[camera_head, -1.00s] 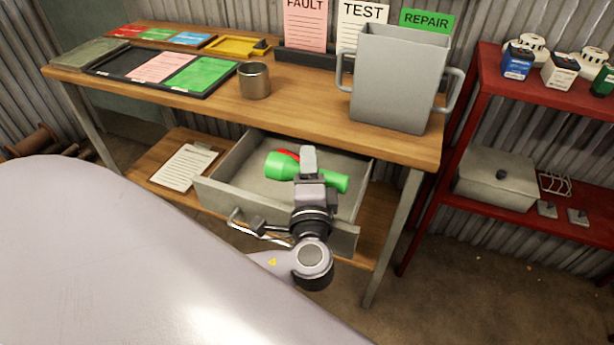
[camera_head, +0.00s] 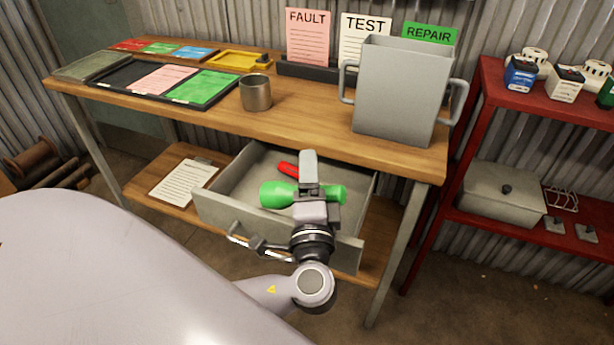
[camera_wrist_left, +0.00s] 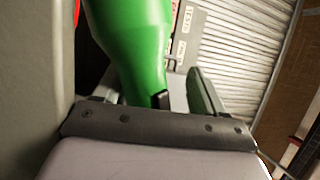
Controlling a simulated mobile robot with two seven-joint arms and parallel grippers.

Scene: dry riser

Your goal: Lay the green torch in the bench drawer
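The green torch (camera_head: 276,194) lies across the picture at the open bench drawer (camera_head: 237,176), its wide end to the left. My left gripper (camera_head: 309,186) is shut on its narrower body, and one finger covers part of it. The torch overlaps the drawer's inside in the head view; whether it touches the floor of the drawer cannot be told. In the left wrist view the torch (camera_wrist_left: 137,45) runs up between the fingers. My right gripper is not in view.
A red object (camera_head: 288,169) lies in the drawer behind the torch. The bench top above holds a metal cup (camera_head: 255,92), a grey two-handled container (camera_head: 398,95) and trays. A clipboard (camera_head: 184,182) lies on the lower shelf. A red shelf unit (camera_head: 470,130) stands at the right.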

